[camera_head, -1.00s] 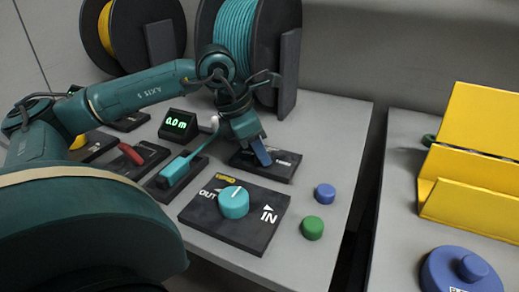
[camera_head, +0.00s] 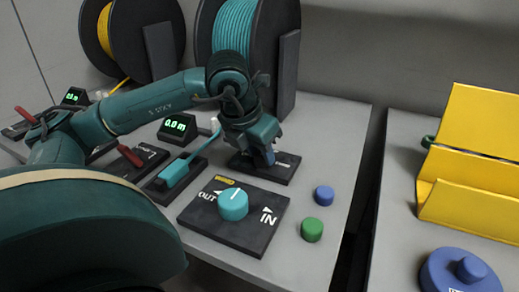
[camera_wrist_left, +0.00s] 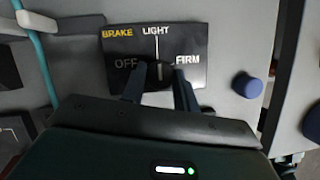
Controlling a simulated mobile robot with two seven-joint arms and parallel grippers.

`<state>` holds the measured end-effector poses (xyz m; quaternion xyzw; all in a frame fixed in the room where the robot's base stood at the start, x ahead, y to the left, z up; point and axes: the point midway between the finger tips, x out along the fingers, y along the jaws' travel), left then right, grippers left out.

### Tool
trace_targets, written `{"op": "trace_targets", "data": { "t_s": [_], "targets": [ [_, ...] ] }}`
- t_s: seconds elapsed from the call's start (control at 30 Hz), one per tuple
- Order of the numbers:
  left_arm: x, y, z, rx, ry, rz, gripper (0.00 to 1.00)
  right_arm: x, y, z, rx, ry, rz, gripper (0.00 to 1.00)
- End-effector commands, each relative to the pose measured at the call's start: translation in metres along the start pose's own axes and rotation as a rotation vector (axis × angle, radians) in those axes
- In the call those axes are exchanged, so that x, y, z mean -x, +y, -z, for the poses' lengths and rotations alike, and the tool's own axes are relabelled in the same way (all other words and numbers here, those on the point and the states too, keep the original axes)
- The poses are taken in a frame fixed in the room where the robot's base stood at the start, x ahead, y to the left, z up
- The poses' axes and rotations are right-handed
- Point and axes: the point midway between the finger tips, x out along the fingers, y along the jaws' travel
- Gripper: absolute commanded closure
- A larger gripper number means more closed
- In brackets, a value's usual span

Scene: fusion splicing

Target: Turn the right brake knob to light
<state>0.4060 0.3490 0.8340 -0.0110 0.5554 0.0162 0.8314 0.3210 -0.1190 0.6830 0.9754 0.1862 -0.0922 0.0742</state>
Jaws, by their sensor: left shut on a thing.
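The right brake panel is a dark plate (camera_head: 285,172) in front of the teal reel, beyond the IN/OUT plate. In the left wrist view the brake panel (camera_wrist_left: 118,42) reads BRAKE, OFF, LIGHT and FIRM. My left gripper (camera_head: 266,158) reaches down onto it from above. In the left wrist view its two fingers (camera_wrist_left: 160,78) are shut on the dark brake knob (camera_wrist_left: 158,72), which is mostly hidden between them. A white line on the knob appears to point up towards LIGHT. My right gripper is not in view.
In front lies the IN/OUT plate (camera_head: 220,232) with a teal knob (camera_head: 233,204). Blue (camera_head: 324,195) and green (camera_head: 312,229) buttons stand to the right. A teal slider (camera_head: 174,173), a display reading 0.0 m (camera_head: 177,128) and the teal reel (camera_head: 232,30) surround the arm.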

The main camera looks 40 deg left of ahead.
Motion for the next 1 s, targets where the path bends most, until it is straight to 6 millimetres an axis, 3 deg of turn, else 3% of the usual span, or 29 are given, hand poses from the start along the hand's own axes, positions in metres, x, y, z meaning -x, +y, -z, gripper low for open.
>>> {"op": "trace_targets", "data": {
  "t_s": [0.4,0.43,0.6,0.7,1.0],
  "targets": [
    [0.0002,0.0000,-0.0001,0.007,0.000,-0.003,0.93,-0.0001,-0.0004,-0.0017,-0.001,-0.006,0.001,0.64],
    [0.0002,0.0000,-0.0001,0.007,0.000,-0.003,0.69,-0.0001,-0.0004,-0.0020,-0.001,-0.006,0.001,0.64],
    [0.0002,0.0000,-0.0001,0.006,0.000,-0.003,0.55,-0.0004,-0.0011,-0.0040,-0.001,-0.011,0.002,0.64],
    [0.0001,0.0000,0.0000,0.006,0.000,-0.003,0.48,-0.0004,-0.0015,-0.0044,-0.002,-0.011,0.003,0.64],
    [0.0049,0.0001,-0.0005,0.006,-0.001,-0.003,0.48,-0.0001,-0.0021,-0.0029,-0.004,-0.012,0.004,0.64]
  ]
}}
